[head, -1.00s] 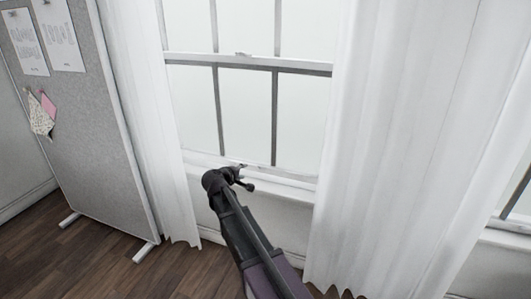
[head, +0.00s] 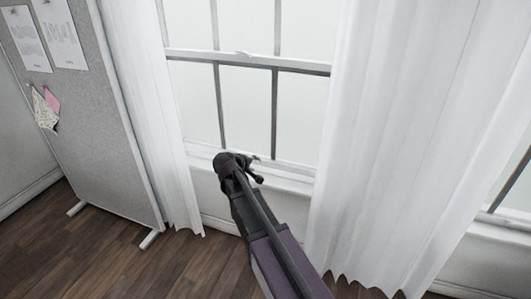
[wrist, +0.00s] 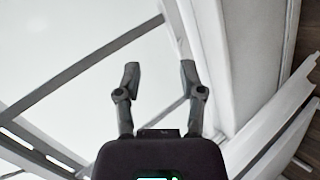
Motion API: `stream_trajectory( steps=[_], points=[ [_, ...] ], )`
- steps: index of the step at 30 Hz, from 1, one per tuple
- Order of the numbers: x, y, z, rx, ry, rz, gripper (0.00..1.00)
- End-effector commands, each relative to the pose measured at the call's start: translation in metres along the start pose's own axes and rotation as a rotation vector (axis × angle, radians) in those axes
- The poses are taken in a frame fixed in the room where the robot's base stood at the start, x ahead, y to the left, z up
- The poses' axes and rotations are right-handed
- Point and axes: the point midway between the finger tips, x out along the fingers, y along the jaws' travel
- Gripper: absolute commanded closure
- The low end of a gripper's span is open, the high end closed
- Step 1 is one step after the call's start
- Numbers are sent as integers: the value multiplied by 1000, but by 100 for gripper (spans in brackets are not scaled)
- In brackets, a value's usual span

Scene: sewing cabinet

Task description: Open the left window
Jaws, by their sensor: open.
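The left window (head: 245,110) stands between two white curtains in the head view, with a pale frame and dark bars. Its lower sash (head: 296,168) appears down near the sill. My gripper (head: 258,168) is in front of the bottom rail near its middle. In the wrist view my gripper (wrist: 160,75) is open, its two dark fingers apart with nothing between them. The glass (wrist: 75,45) and bars are behind the fingers, and a pale rail (wrist: 208,65) runs close beside the right finger. I cannot tell whether that finger touches it.
The left curtain (head: 150,120) and the right curtain (head: 385,140) hang at either side of the window. A grey pinboard (head: 95,130) on feet stands at the left. Another window (head: 515,190) shows at the right edge. Wooden floor (head: 105,265) is clear at lower left.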

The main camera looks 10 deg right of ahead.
Motion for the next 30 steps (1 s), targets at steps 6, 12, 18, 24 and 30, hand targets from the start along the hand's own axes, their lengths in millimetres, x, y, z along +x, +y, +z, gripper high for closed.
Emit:
stream_trajectory(
  steps=[6,12,18,24,30],
  points=[
    [-13,14,11,29,-26,-39,49],
    [-23,22,20,55,-49,-73,49],
    [-32,31,29,82,-71,-108,49],
    [-43,39,38,108,-94,-145,49],
    [-54,47,46,132,-116,-181,49]
  ],
)
